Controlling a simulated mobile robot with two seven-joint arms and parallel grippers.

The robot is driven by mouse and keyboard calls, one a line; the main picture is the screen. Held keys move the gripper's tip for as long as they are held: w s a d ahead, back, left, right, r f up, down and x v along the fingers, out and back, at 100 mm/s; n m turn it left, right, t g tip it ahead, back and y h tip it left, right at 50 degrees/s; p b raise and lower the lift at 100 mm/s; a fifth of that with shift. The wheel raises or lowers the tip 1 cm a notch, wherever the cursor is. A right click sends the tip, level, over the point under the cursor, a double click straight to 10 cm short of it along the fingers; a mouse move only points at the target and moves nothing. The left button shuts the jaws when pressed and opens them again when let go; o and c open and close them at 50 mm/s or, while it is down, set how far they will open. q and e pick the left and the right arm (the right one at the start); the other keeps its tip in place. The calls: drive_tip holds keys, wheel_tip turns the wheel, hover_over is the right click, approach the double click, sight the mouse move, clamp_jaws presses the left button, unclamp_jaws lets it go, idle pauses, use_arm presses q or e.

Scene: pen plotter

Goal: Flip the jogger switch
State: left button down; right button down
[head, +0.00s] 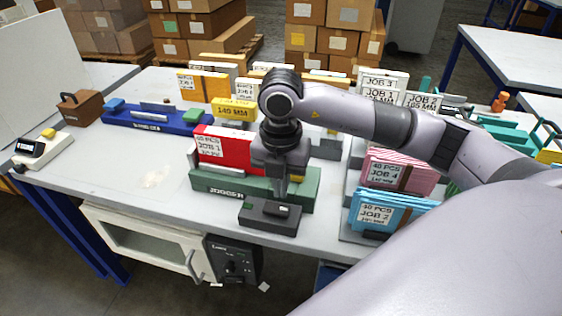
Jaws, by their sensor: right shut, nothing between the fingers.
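The green jogger (206,184) stands near the front edge of the table, with its name on the front. A red paper stack (221,148) marked JOB 1 stands in it. A dark switch box (255,216) sits in front of the jogger, with a small light-marked part (283,209) on top that looks like the switch; its position is too small to tell. My right gripper (285,194) points down just above and behind the switch box, shut and empty. Whether it touches the box cannot be told. It hides part of the jogger's right side. My left gripper is not in view.
Blue paper stacks (387,212) and pink stacks (400,168) stand close on the right. A blue tool (160,120) lies at the back left, with a brown box (82,107) beside it. The table's front left area is mostly clear.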

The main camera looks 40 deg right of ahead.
sight(282, 209)
drive_tip(key=shift+f, duration=2.3)
